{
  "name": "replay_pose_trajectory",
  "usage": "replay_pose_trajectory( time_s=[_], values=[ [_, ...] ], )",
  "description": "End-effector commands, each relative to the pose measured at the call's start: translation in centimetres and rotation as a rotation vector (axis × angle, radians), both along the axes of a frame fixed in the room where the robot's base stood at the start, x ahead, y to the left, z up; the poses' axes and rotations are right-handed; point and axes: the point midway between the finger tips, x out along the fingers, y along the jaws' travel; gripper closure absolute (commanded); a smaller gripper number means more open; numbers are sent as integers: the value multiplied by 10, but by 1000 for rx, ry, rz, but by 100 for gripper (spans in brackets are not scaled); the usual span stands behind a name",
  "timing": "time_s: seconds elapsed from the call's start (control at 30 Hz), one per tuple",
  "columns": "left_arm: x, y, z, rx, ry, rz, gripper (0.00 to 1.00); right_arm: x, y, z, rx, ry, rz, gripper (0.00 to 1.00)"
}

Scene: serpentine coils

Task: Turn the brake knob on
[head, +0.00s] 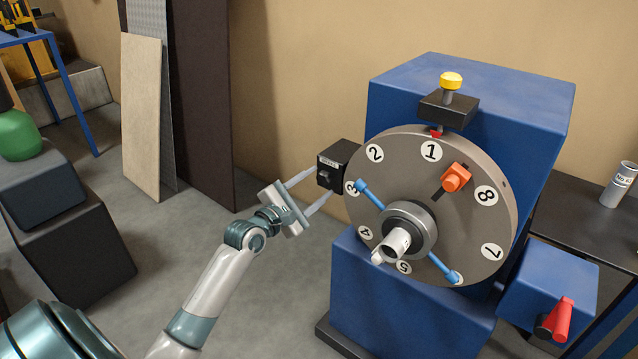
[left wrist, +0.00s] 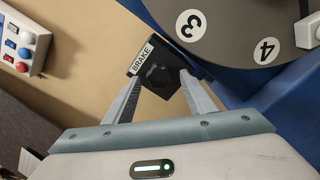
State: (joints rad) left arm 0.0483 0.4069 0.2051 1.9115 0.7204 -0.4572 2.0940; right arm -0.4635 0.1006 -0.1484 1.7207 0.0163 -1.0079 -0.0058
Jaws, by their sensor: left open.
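The brake knob (head: 325,177) is a small black knob on the front of a black box (head: 340,157) with a white label. The box is fixed to the left side of the blue machine. In the left wrist view the label reads BRAKE, and the dark knob (left wrist: 155,73) shows between the fingertips, its outline hard to make out. My left gripper (head: 316,188) is open, its two fingers pointing at the box, one on each side of the knob. It also shows in the left wrist view (left wrist: 159,80). I cannot tell whether the fingers touch the knob. My right gripper is out of view.
A grey dial (head: 470,220) with numbers, blue handles and an orange block stands right beside the brake box on the blue machine (head: 540,100). A red lever (head: 560,318) sits at lower right. A button panel (left wrist: 22,42) is on the wall.

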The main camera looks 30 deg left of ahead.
Motion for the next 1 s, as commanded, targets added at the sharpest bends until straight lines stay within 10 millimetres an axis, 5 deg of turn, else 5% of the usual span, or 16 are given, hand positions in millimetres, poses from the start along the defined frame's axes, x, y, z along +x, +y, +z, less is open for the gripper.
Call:
replay_pose_trajectory(
  time_s=[0.5,0.7,1.0],
  values=[
    [14,-1,0,0,1,-1,50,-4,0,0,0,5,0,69],
    [14,-1,0,0,1,-1,91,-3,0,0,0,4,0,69],
    [14,-1,0,15,1,-1,91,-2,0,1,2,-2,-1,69]
  ],
)
